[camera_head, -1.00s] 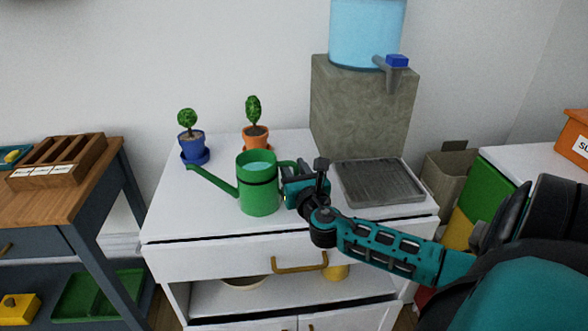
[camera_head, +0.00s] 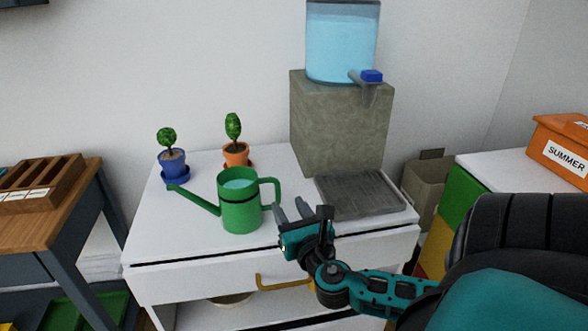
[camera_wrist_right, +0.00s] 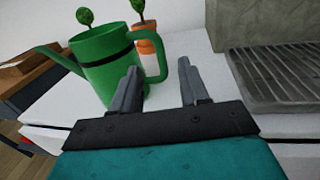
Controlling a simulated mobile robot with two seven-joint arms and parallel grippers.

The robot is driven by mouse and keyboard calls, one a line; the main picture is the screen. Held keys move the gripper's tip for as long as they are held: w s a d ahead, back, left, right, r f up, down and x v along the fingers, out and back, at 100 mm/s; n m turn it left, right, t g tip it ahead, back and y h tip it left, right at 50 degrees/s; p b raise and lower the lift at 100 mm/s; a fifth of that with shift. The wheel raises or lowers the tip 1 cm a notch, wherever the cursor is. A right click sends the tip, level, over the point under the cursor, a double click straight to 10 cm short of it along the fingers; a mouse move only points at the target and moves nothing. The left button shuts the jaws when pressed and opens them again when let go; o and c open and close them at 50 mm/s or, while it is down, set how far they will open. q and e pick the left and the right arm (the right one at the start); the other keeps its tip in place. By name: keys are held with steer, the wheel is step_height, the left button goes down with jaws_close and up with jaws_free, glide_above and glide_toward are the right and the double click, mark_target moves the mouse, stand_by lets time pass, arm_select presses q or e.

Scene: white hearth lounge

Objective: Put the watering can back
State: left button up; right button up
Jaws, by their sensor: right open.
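The green watering can (camera_head: 241,207) stands upright on the white cabinet top (camera_head: 170,232), with its spout to the left and its handle to the right. A light blue surface shows in its open top. My right gripper (camera_head: 291,212) is open and empty, just right of the handle and apart from it. In the right wrist view the can (camera_wrist_right: 104,62) is ahead and left of the two spread fingers (camera_wrist_right: 160,88). My left gripper is not in view.
A blue pot (camera_head: 173,164) and an orange pot (camera_head: 236,155) with small plants stand behind the can. A grey drip tray (camera_head: 360,194) lies right, below a water dispenser (camera_head: 342,120). A wooden rack (camera_head: 40,184) is on the left table.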

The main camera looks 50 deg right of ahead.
steer(key=shift+v, duration=1.05)
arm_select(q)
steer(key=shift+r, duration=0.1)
arm_select(e)
steer(key=s+a+f+m+g, duration=0.4)
steer(key=s+f+m+g, duration=0.35)
steer(key=m, duration=0.95)
steer(key=s+a+f+m+g+y, duration=0.1)
steer(key=s+a+m+g+y, duration=0.25)
steer(key=a+m, duration=0.35)
steer(key=s+a+f+m+g+y, duration=0.1)
steer(key=s+a+m+g+y, duration=0.1)
steer(key=s+a+m+y, duration=0.45)
arm_select(q)
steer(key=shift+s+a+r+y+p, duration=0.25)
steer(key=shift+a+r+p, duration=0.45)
steer(key=shift+p, duration=0.75)
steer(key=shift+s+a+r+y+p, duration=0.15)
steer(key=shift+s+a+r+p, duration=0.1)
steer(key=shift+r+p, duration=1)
arm_select(e)
steer(key=w+a+f+n+t, duration=0.2)
steer(key=w+a+f+t, duration=0.1)
steer(key=w+t, duration=0.4)
steer(key=shift+w+a+f+t, duration=0.25)
steer(key=shift+w+a, duration=0.35)
steer(key=shift+w, duration=0.95)
